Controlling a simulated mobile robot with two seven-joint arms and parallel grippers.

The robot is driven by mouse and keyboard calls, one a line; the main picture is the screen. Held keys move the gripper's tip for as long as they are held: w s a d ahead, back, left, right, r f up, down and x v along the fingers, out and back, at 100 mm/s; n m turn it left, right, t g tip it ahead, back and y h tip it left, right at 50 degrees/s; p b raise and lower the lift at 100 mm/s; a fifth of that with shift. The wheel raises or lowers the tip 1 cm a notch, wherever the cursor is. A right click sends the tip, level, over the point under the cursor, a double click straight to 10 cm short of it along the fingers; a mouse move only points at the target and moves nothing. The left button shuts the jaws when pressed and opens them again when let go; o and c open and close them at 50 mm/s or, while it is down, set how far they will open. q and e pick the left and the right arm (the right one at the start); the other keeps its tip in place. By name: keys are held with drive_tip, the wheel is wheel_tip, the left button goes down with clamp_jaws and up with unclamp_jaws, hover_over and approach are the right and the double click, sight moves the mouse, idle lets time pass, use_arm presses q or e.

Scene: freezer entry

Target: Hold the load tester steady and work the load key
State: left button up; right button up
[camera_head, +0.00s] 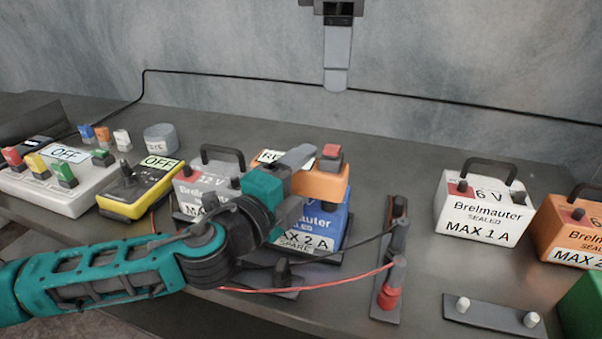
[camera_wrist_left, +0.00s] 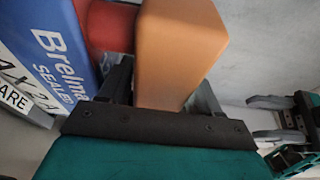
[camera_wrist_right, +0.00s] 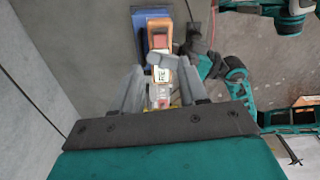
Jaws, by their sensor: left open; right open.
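The orange load tester (camera_head: 322,184) sits at the blue battery, with a display reading "RE…" (camera_head: 269,156), partly covered. A red load key (camera_head: 332,152) stands up on its right end. My left gripper (camera_head: 291,187) is open, with its fingers on either side of the tester's orange body; the left wrist view shows that body (camera_wrist_left: 178,45) between the fingers. I cannot tell whether they touch it. My right gripper (camera_head: 337,84) is open and empty, high up near the back wall. The right wrist view shows the tester (camera_wrist_right: 158,27) well beyond its fingertips.
The blue battery (camera_head: 333,222) is marked "MAX 2 A SPARE"; a grey 12 V battery (camera_head: 188,185) stands left of it. A yellow meter (camera_head: 140,190) reads "OFF". Black and red leads (camera_head: 310,288) run to posts on the right. White (camera_head: 483,212) and orange (camera_head: 570,228) batteries stand farther right.

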use_arm(q)
drive_tip(key=shift+c, duration=0.2)
clamp_jaws()
use_arm(e)
clamp_jaws()
idle(0.4)
idle(1.4)
